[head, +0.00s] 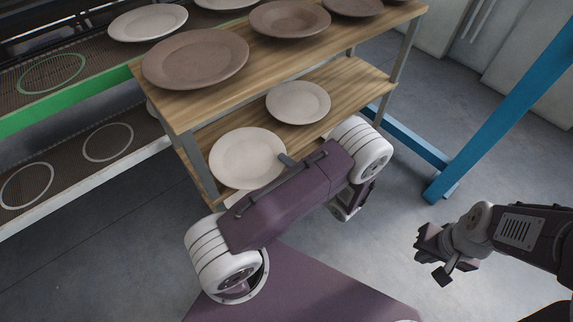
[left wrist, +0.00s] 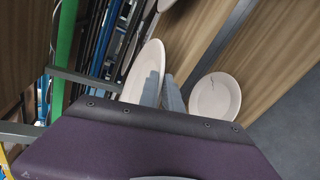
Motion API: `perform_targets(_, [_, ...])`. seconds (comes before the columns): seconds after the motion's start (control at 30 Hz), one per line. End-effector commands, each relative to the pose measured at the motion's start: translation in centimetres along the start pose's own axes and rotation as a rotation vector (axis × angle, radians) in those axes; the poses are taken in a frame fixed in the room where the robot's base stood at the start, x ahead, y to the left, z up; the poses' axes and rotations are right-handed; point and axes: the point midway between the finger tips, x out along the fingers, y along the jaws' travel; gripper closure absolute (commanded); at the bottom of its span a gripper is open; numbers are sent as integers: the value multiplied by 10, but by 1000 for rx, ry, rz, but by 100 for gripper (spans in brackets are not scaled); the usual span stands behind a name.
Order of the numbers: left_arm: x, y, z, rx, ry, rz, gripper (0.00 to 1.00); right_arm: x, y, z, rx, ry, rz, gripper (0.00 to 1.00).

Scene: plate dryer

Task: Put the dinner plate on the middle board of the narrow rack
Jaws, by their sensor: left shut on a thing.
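The dinner plate (head: 248,158) is white and shows at the near left end of the narrow rack's middle board (head: 350,103). It also shows tilted, nearly edge-on, in the left wrist view (left wrist: 146,62). My left gripper (left wrist: 161,90) is shut on its rim; in the head view my purple arm hides most of the gripper. I cannot tell whether the plate touches the board. A smaller white plate (head: 298,102) lies further back on that board. My right gripper (head: 435,254) is open and empty, off to the right over the floor.
Brown plates (head: 195,60) stand on the rack's top board (head: 290,55), close above the middle one. A wide drying rack with a green edge (head: 60,106) stands to the left. A blue frame (head: 480,130) stands at the right. The grey floor between is clear.

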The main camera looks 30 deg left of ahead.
Motion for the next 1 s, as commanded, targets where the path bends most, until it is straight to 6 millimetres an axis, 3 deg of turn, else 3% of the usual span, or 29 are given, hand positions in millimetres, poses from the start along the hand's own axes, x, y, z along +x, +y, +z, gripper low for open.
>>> perform_targets(0.2, [0,1,0,1,0,-1,100,-2,0,0,0,1,0,100])
perform_targets(0.3, [0,0,0,-1,1,-4,70,-2,0,0,0,1,0,100])
perform_targets(0.67, [-4,2,1,0,0,-4,70,-4,0,0,0,1,0,100])
perform_targets(0.77, [-18,4,3,0,-3,-4,70,-11,0,-1,0,0,0,100])
perform_targets(1.0, [-76,5,3,-1,-6,-5,70,-31,-1,-3,0,1,0,100])
